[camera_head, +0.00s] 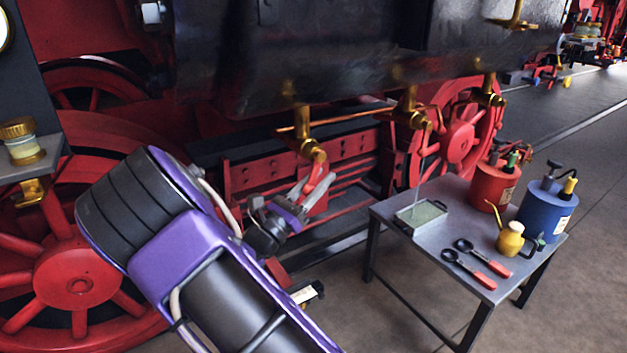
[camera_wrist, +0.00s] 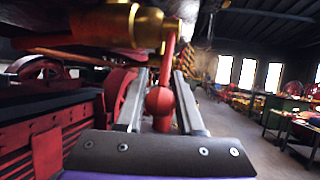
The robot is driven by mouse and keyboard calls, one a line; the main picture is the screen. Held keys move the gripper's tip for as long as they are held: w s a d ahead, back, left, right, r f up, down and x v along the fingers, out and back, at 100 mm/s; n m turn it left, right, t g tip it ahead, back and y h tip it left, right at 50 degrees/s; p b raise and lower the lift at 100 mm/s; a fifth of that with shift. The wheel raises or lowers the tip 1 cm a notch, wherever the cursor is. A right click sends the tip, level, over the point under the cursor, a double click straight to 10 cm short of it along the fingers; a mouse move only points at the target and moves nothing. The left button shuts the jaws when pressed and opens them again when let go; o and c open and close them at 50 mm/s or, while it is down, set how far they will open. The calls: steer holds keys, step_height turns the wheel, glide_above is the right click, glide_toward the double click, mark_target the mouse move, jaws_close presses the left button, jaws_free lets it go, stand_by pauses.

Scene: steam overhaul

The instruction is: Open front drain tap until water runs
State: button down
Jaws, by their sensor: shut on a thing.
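A brass drain tap (camera_head: 303,128) hangs under the black cylinder at the middle of the head view, with a red lever (camera_head: 320,172) pointing down. My gripper (camera_head: 318,188) is at this lever, its fingers reaching up from below. In the wrist view the lever's round red knob (camera_wrist: 159,101) sits between my two grey fingers, which are shut on it; the brass tap body (camera_wrist: 120,25) is above. Two more brass taps hang to the right, a middle one (camera_head: 411,105) and a far one (camera_head: 489,88). A thin pale line runs down below the middle tap; I cannot tell if it is water.
A grey table (camera_head: 400,208) stands to the right with a shallow tray (camera_head: 421,214), a red can (camera_head: 492,186), a blue can (camera_head: 546,208), a brass oil can (camera_head: 510,238) and red-handled tools (camera_head: 476,262). Red wheels (camera_head: 80,275) stand at left. Floor is free at right.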

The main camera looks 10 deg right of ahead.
steer(key=shift+w+d+r+n+t+h, duration=0.15)
steer(key=shift+d+n+t+h, duration=0.4)
steer(key=shift+t, duration=0.3)
steer(key=shift+w+d+r+n+t+h, duration=0.15)
steer(key=shift+d+n+t+h, duration=0.3)
steer(key=shift+t+h, duration=0.3)
steer(key=shift+f, duration=0.1)
steer(key=c, duration=0.5)
jaws_free()
steer(key=v, duration=1.7)
steer(key=shift+s+f, duration=0.1)
steer(key=shift+f, duration=0.1)
